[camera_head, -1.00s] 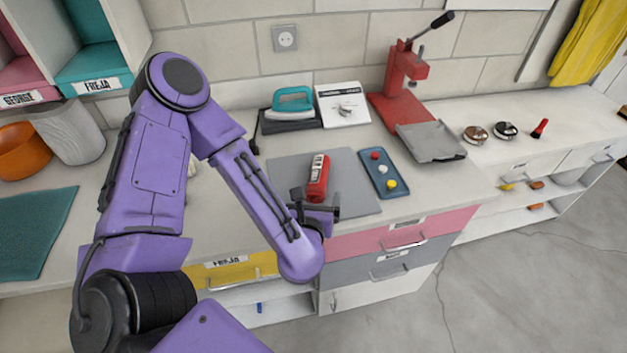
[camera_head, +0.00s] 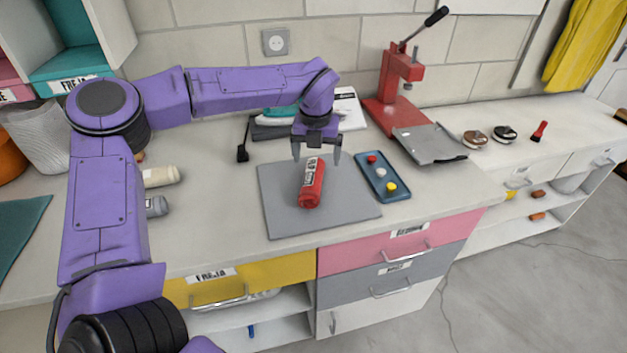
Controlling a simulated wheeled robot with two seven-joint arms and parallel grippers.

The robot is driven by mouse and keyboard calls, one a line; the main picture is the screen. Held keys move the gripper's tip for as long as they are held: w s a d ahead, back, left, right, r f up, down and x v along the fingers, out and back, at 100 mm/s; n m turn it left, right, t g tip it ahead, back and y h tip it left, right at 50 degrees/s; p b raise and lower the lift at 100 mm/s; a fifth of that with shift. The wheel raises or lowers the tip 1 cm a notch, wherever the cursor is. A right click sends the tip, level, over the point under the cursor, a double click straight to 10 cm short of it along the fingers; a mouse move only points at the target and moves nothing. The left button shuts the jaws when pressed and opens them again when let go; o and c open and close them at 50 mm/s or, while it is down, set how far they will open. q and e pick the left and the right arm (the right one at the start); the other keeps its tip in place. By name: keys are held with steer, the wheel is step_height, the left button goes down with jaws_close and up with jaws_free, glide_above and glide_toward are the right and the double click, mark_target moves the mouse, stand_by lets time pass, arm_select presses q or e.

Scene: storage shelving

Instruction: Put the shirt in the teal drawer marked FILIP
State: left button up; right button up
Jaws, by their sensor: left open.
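A red rolled bundle (camera_head: 312,186) with a white label, which looks like the shirt, lies on a grey mat (camera_head: 274,212) on the counter. My left gripper (camera_head: 317,156) is open and points down at the bundle's far end, its fingers apart on either side of it. I cannot tell whether they touch it. No teal drawer marked FILIP shows; the teal cubby (camera_head: 72,64) at upper left has a label that reads FREJA. My right gripper is not in view.
Under the counter are a yellow drawer (camera_head: 285,272) marked FREJA, a pink drawer (camera_head: 345,258) and a grey drawer (camera_head: 345,287), all shut. A red press (camera_head: 385,113) stands behind.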

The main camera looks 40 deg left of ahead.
mark_target(313, 174)
arm_select(q)
steer(key=f, duration=0.2)
steer(key=f+p, duration=0.1)
steer(key=f, duration=0.3)
steer(key=shift+s+a+p, duration=0.25)
steer(key=shift+s+p, duration=0.15)
steer(key=shift+w+f, duration=0.15)
steer(key=shift+f, duration=0.3)
